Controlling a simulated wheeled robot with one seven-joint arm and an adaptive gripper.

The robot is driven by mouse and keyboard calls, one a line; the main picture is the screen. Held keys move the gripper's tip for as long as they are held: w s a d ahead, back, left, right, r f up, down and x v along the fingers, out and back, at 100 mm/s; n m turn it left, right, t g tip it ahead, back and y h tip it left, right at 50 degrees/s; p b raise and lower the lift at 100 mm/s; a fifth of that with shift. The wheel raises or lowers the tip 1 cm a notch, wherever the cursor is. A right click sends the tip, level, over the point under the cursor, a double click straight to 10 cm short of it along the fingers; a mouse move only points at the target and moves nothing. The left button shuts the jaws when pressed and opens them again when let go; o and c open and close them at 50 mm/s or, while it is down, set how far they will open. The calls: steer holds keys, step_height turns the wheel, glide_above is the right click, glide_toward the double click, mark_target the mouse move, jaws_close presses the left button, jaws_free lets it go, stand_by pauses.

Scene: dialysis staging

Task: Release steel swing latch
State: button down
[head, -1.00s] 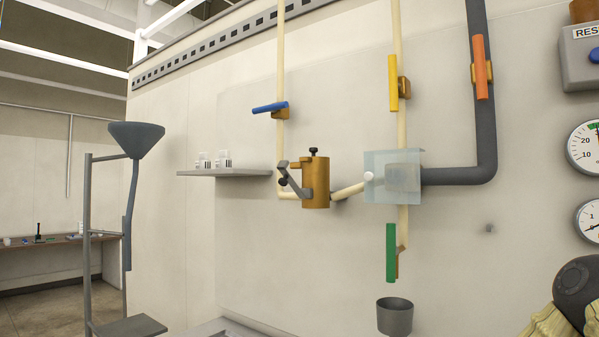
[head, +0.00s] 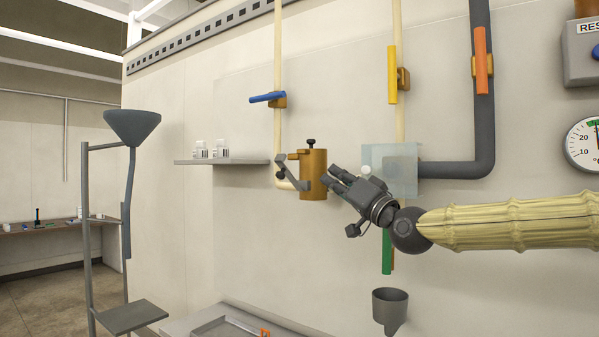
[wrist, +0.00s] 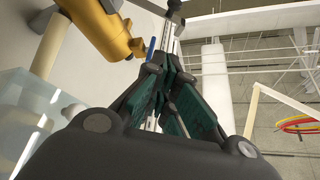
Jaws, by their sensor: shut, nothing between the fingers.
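The steel swing latch (head: 283,166) is a grey bent lever with a dark knob on the left side of a brass canister (head: 314,176) in the head view. My gripper (head: 335,178) is shut and empty, its fingertips at the canister's right side in the picture. I cannot tell whether they touch it. In the wrist view the shut fingers (wrist: 170,60) point up the picture, with the brass canister (wrist: 98,25) to their left. A dark knob at the top of that view may belong to the latch, but I cannot tell.
A clear box (head: 400,163) on the pipes stands behind my wrist. Blue (head: 267,97), yellow (head: 392,75) and orange (head: 480,53) valve handles sit above. A shelf with small boxes (head: 221,161) is left of the canister. A grey cup (head: 390,308) hangs below.

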mark_target(289, 177)
steer(key=w+a+r+p, duration=0.2)
steer(key=w+a+p, duration=0.4)
steer(key=a, duration=0.3)
steer(key=shift+w, duration=0.65)
steer(key=shift+f, duration=0.1)
